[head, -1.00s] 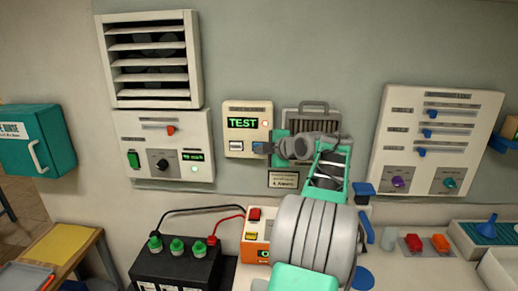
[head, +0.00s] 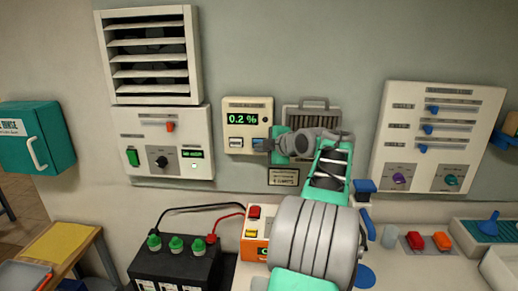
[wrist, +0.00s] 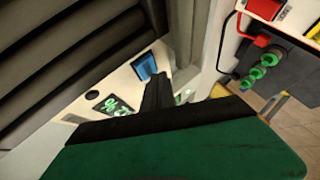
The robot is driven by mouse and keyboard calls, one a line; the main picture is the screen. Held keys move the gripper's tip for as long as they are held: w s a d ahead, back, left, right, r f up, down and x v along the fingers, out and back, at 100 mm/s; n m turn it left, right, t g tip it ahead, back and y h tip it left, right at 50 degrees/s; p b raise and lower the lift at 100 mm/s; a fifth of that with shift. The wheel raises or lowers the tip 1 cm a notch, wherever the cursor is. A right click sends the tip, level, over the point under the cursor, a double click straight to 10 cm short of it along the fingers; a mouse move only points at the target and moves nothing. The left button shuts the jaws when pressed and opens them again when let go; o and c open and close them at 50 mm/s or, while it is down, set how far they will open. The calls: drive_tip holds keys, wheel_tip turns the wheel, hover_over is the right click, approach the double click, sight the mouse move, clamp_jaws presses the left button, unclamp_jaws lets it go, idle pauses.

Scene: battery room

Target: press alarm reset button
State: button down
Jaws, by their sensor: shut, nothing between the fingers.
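A cream wall panel (head: 248,104) hangs left of centre in the head view. Its display (head: 243,119) reads "0.2 %" in green. Below it are a white button (head: 236,144) and a blue button (head: 258,144); their labels are too small to read, so I cannot tell which is the alarm reset. My gripper (head: 267,145) is shut and empty, with its tip at the right side of the blue button. In the wrist view the dark fingers (wrist: 157,95) end close to the blue button (wrist: 145,65); contact cannot be made out.
A grey louvred unit (head: 312,113) is on the wall behind my gripper. A fan control panel (head: 185,142) is at left, a slider panel (head: 460,140) at right. A black battery (head: 175,268) with cables stands below.

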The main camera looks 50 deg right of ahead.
drive_tip(key=shift+s+a, duration=0.1)
drive_tip(key=shift+a, duration=0.05)
drive_tip(key=shift+f, duration=0.1)
drive_tip(key=shift+s+a+b, duration=0.8)
drive_tip(key=shift+a+b, duration=0.2)
drive_tip(key=shift+b, duration=0.3)
drive_tip(key=shift+s+a+b, duration=0.75)
drive_tip(key=shift+a+b, duration=0.2)
drive_tip(key=shift+b, duration=0.3)
